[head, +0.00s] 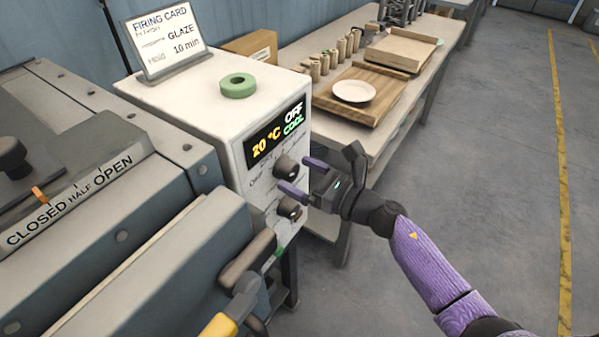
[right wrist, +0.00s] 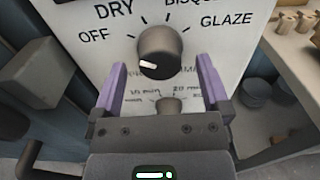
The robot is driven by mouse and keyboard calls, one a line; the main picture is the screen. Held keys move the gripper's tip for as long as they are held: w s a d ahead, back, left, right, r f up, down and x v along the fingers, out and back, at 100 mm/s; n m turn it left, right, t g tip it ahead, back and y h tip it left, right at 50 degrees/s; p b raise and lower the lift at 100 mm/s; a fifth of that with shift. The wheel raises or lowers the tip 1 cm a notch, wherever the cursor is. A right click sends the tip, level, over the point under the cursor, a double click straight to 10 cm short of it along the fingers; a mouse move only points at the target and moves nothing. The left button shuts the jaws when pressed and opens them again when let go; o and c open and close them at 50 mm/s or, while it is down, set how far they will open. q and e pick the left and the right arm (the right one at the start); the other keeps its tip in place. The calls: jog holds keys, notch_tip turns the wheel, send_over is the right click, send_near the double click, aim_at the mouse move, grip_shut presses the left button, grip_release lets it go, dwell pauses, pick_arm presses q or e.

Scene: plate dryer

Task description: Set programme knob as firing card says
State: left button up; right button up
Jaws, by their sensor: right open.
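The firing card (head: 165,38) stands on top of the white control box (head: 190,100) and reads GLAZE and 10 min. The dark programme knob (head: 286,167) is on the box front; it also shows in the right wrist view (right wrist: 160,50), with OFF, DRY, a partly cut-off BISQUE and GLAZE around it. Its white mark is on the left side, toward OFF. The display (head: 275,133) reads 20 °C, OFF, COOL. My right gripper (head: 297,176) is open, its purple fingers on either side of the knob; contact cannot be told. My left gripper is not in view.
A second knob (head: 289,208) sits below the first. A green ring (head: 238,86) lies on the box. A brown handle (head: 247,260) and a yellow-and-grey part (head: 220,325) stick out at lower left. A table (head: 375,145) with wooden boards and a plate (head: 354,91) stands behind.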

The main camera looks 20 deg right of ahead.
jog(key=shift+w+a, duration=0.2)
jog(key=shift+c, duration=0.2)
jog(key=c, duration=1.2)
